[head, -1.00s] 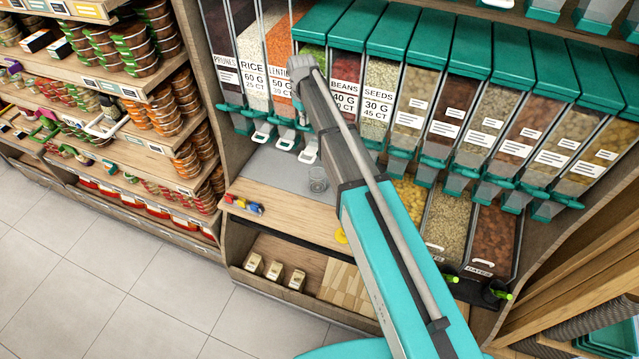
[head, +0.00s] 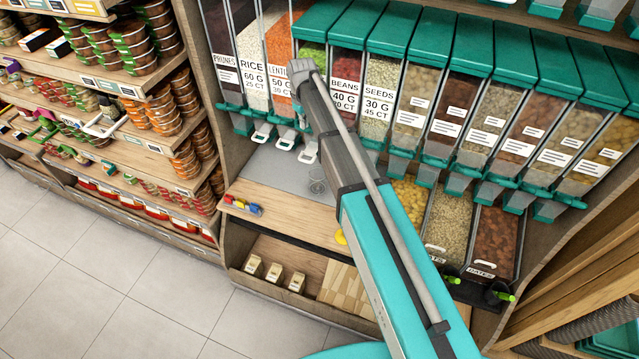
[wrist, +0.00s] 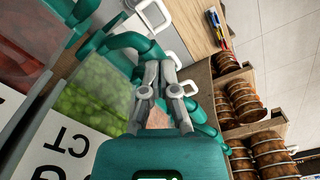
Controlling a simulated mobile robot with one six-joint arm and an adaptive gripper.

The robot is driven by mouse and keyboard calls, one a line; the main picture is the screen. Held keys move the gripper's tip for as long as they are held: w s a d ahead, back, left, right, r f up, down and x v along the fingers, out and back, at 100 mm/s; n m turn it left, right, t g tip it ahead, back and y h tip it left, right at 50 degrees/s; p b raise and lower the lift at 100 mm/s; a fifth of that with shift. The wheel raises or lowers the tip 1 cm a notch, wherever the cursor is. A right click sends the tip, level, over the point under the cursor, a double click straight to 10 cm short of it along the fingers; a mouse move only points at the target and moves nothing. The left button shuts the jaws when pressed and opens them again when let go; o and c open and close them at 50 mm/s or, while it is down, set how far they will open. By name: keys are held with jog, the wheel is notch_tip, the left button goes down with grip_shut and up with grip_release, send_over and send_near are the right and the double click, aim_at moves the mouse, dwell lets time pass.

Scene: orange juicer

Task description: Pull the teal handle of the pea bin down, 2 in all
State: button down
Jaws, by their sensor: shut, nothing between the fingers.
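The pea bin (head: 313,57), a clear dispenser with bright green contents, stands in the row between the lentils and the beans. My arm partly covers it in the head view. In the wrist view its green peas (wrist: 88,105) show at left, beside my gripper. Teal handles (wrist: 128,44) stick out in front of the bins near the fingers; I cannot tell for sure which one belongs to the pea bin. My gripper (wrist: 160,66) is shut and empty, with its fingertips close to the teal handle parts. Whether they touch is unclear.
A clear cup (head: 317,186) stands on the grey counter mat (head: 275,168) below the dispensers. White chute tabs (head: 284,143) stick out under the bins. More teal-lidded bins (head: 450,45) continue to the right. Shelves of jars (head: 150,115) stand at the left.

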jog(key=f+b, duration=0.2)
jog(key=s+f+b, duration=0.1)
jog(key=f+b, duration=0.1)
jog(key=shift+a+f, duration=0.15)
jog(key=shift+f, duration=0.2)
dwell(0.8)
jog(key=shift+r, duration=0.1)
dwell(0.3)
jog(key=shift+w+d+r+p, duration=0.1)
jog(key=shift+w+r+p, duration=0.1)
jog(key=shift+r+p, duration=1)
jog(key=shift+w+d+r+p, duration=0.1)
jog(key=shift+w+r+p, duration=0.15)
jog(key=shift+r+p, duration=0.95)
jog(key=shift+w+r+p, duration=0.2)
jog(key=shift+r+p, duration=0.95)
jog(key=shift+r, duration=0.1)
jog(key=shift+f, duration=0.15)
jog(key=shift+f+b, duration=1.2)
jog(key=shift+b, duration=0.15)
